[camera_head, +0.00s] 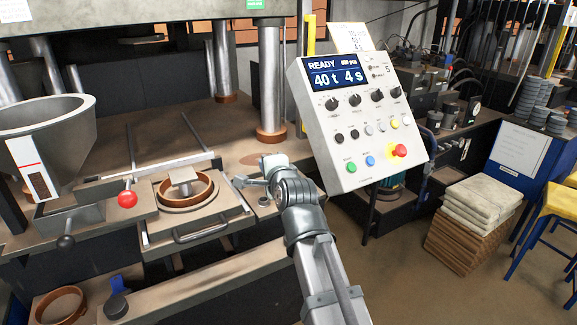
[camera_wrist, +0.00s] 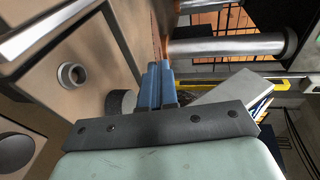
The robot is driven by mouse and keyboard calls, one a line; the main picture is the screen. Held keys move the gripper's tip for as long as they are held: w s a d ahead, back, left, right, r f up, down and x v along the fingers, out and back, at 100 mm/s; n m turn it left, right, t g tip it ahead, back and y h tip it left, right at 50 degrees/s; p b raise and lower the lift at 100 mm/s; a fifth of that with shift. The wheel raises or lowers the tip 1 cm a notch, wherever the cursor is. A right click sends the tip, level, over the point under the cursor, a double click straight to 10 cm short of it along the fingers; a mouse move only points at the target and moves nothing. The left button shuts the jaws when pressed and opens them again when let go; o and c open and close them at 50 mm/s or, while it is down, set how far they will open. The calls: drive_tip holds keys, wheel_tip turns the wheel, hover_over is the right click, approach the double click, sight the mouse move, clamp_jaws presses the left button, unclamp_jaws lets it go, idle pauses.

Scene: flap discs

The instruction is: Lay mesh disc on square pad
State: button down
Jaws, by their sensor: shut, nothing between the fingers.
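I cannot make out a mesh disc for certain in either view. A square plate (camera_head: 228,213) with a front handle sits on the press bench, and a brown ring (camera_head: 207,190) stands on it around a grey block (camera_head: 180,181). I cannot tell whether this plate is the square pad. My gripper (camera_head: 240,182) is just right of the ring, over the bench. In the wrist view its blue fingers (camera_wrist: 157,84) are together, with nothing seen between them. A small grey hollow cylinder (camera_wrist: 72,75) stands left of the fingers; a dark round piece (camera_wrist: 121,102) is partly hidden behind them.
A control box (camera_head: 350,120) reading READY stands right of my arm. A grey hopper (camera_head: 45,135) and a red ball knob (camera_head: 127,199) are at left. Steel press columns (camera_head: 269,75) rise behind. Stacked sacks (camera_head: 482,207) and a blue cabinet (camera_head: 525,155) are at right.

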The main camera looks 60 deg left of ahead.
sight(199, 195)
drive_tip(key=s+r+n+g, duration=0.1)
drive_tip(key=s+n+g, duration=0.1)
drive_tip(key=s, duration=0.3)
drive_tip(key=s+a+r+n+g+y, duration=0.1)
drive_tip(key=s+r+g, duration=0.1)
drive_tip(key=s, duration=0.4)
drive_tip(key=s+a+r+n+g, duration=0.1)
drive_tip(key=s+r+n+g, duration=0.1)
drive_tip(key=s+g, duration=0.2)
drive_tip(key=shift+s+a+r+n+y, duration=0.1)
drive_tip(key=shift+s+r+n+y, duration=0.05)
drive_tip(key=shift+s, duration=0.35)
drive_tip(key=shift+s+a+r+n+y, duration=0.1)
drive_tip(key=shift+s+n+y, duration=0.05)
drive_tip(key=shift+s, duration=0.35)
drive_tip(key=shift+f, duration=1.9)
drive_tip(key=shift+f, duration=1.1)
drive_tip(key=shift+d, duration=0.1)
drive_tip(key=c, duration=1.5)
unclamp_jaws()
drive_tip(key=shift+c, duration=0.2)
drive_tip(key=shift+f, duration=0.1)
drive_tip(key=shift+d+f, duration=0.1)
drive_tip(key=shift+w+d, duration=0.1)
drive_tip(key=shift+d, duration=0.2)
